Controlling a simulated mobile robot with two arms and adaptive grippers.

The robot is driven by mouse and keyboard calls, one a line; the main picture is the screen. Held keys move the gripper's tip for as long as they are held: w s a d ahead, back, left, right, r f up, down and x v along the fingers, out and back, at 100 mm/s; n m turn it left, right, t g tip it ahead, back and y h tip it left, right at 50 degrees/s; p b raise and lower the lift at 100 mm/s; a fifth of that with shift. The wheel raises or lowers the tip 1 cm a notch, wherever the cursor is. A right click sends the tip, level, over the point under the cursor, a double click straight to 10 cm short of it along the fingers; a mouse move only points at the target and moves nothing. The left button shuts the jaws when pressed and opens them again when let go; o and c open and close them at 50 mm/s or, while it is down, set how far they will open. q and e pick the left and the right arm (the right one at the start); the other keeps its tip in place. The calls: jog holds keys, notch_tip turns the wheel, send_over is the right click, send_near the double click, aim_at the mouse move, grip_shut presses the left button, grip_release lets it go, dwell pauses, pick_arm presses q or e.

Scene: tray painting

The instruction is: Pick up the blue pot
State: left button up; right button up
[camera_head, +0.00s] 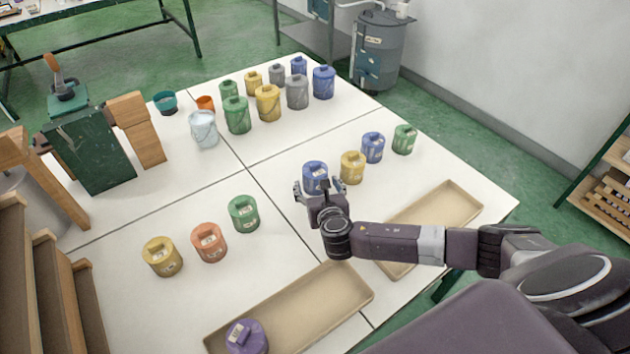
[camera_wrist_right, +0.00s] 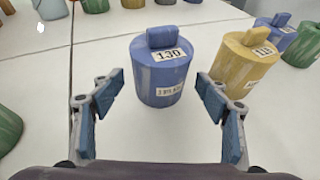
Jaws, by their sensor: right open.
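A blue pot (camera_head: 314,172) with a handle on its lid stands upright on the white table, just beyond my right gripper (camera_head: 319,190). In the right wrist view this blue pot (camera_wrist_right: 160,80) carries a label reading 130. There my right gripper (camera_wrist_right: 158,95) is open, with one finger to each side of the pot's lower part and visible gaps. I cannot tell how far the fingertips reach along its sides. Another blue pot (camera_head: 373,147) stands further right. Two more blue pots (camera_head: 323,82) (camera_head: 298,65) stand in the back group. My left gripper is not in view.
A yellow pot (camera_head: 352,167) stands close to the right of the blue one, and a green pot (camera_head: 404,139) beyond. Green (camera_head: 243,214), orange (camera_head: 209,243) and yellow (camera_head: 162,257) pots stand at left. A near tray (camera_head: 330,311) holds a purple pot (camera_head: 246,337); another tray (camera_head: 455,204) lies right.

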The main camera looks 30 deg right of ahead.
jog(key=shift+w+d+f, duration=0.15)
jog(key=shift+w+f, duration=0.15)
jog(key=shift+w, duration=0.25)
jog(key=shift+c, duration=0.3)
jog(key=shift+r, duration=0.1)
jog(key=c, duration=1.5)
